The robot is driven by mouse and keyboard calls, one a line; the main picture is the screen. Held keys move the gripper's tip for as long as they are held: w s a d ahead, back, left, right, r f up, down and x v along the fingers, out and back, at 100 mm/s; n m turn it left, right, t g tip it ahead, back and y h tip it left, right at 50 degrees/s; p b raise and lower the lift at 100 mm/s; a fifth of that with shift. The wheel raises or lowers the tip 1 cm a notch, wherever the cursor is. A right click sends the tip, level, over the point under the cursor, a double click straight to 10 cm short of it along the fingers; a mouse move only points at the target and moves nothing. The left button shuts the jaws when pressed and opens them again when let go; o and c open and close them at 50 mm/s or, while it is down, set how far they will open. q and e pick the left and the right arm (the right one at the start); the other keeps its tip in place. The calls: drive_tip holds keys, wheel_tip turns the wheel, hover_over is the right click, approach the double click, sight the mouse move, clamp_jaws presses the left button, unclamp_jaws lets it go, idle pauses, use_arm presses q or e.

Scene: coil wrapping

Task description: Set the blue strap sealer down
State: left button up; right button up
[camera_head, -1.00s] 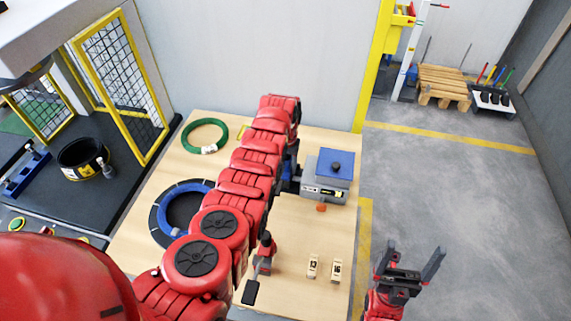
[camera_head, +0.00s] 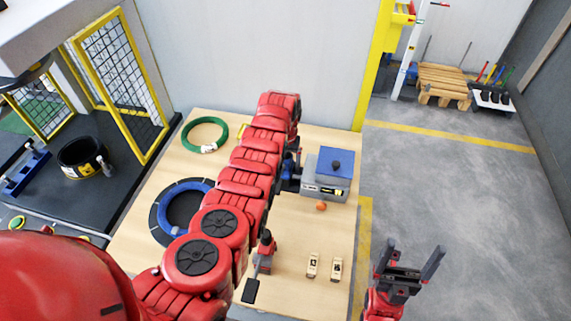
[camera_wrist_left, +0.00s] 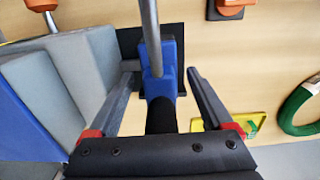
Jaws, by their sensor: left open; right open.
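The blue strap sealer (camera_wrist_left: 168,82), with a metal rod and a black grip, stands between the fingers of my left gripper (camera_wrist_left: 161,78) in the left wrist view. A dark flat piece lies beneath it on the wooden table (camera_head: 290,235). The left gripper is open, with small gaps between its fingers and the blue body. In the head view my left arm hides most of the sealer (camera_head: 290,160), beside the grey box. My right gripper (camera_head: 408,257) is open and empty, to the right of the table over the floor.
A grey box with a blue top (camera_head: 328,180) stands close right of the left gripper. A green coil (camera_head: 205,135), a blue coil (camera_head: 183,205), a red-and-black tool (camera_head: 264,255) and two numbered tags (camera_head: 312,265) are on the table.

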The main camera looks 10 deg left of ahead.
sight(286, 160)
use_arm(q)
wheel_tip(286, 160, up, 7)
drive_tip(key=b, duration=0.2)
drive_tip(key=shift+w+b, duration=0.1)
drive_tip(key=shift+b, duration=0.25)
wheel_tip(286, 160, up, 4)
drive_tip(key=shift+d+f+p, duration=0.1)
drive_tip(key=shift+f+p, duration=0.1)
drive_tip(key=shift+p, duration=0.4)
drive_tip(key=shift+r, duration=0.5)
